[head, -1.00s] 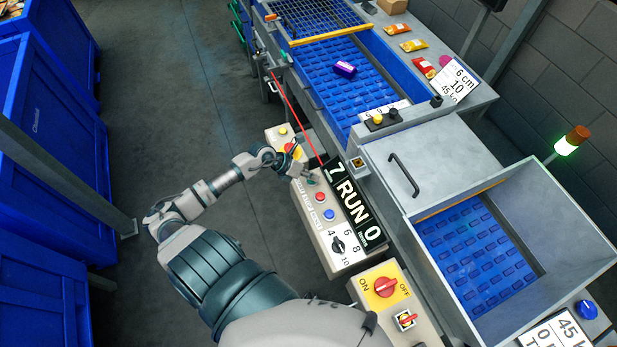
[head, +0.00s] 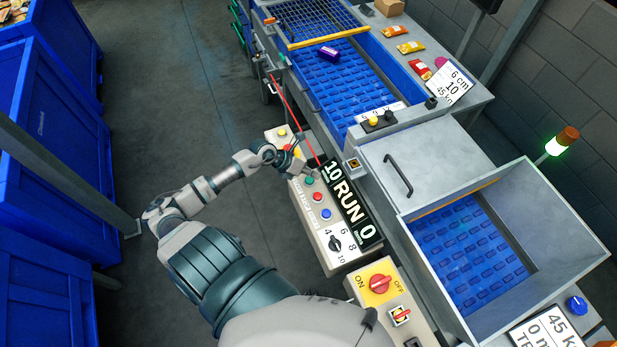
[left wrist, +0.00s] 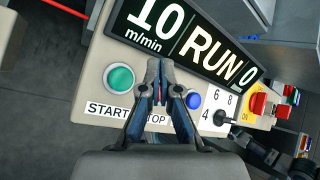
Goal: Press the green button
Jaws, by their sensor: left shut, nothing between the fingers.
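The green button (head: 309,181) is on the light control box (head: 330,262), above a red button (head: 317,197) and a blue button (head: 326,213). In the left wrist view the green button (left wrist: 119,78) is fully visible over the word START, left of my fingertips. My left gripper (head: 311,169) is shut and empty, close by the green button in the head view; its fingers (left wrist: 162,65) point toward the display in the left wrist view. They hide the red button there. I cannot tell their height above the panel. My right gripper is not in view.
The display (head: 350,203) reads 10, RUN and 0. A selector knob (head: 335,243) and a yellow ON/OFF switch (head: 380,284) are nearer. A purple pack (head: 328,54) lies on the blue belt (head: 345,85). A lamp (head: 556,147) glows green.

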